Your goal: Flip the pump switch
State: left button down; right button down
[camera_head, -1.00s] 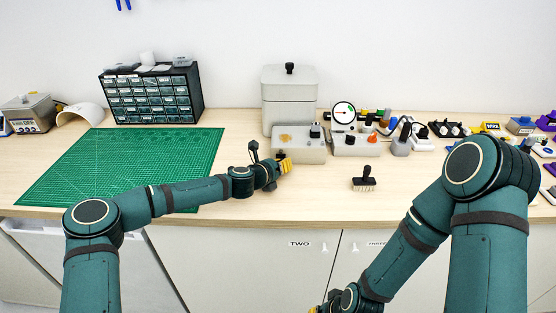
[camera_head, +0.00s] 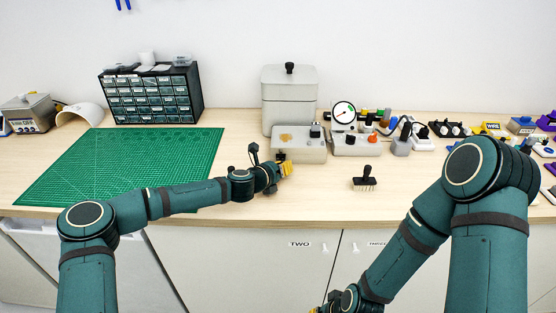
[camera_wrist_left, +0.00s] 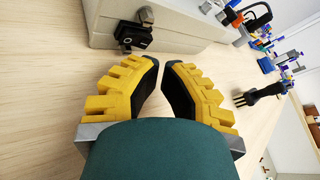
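The pump switch (camera_wrist_left: 132,37) is a small black block with a grey lever on the side of a pale grey box (camera_wrist_left: 185,20) in the left wrist view. In the head view it is a dark shape (camera_head: 281,156) on the box's front left. My left gripper (camera_head: 288,170) is just in front of it. In the wrist view the yellow fingers (camera_wrist_left: 161,64) nearly meet at their tips, with a wedge gap behind and nothing held. The tips are below the switch in that picture, apparently apart from it. My right gripper (camera_head: 316,310) is mostly cut off at the bottom edge.
A round gauge (camera_head: 343,113) stands behind a second box (camera_head: 357,146). A tall grey canister (camera_head: 289,95) is behind. A green mat (camera_head: 120,160) lies left. Bare bench lies around the brush.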

aim_at(285, 186)
pick_arm(q)
jog(key=shift+s, duration=0.1)
jog(key=shift+s+d+b, duration=0.15)
jog(key=shift+s+b, duration=0.15)
jog(key=shift+s, duration=0.9)
jog(key=shift+s+d+b, duration=0.15)
jog(key=shift+s+b, duration=0.1)
jog(key=shift+s, duration=0.95)
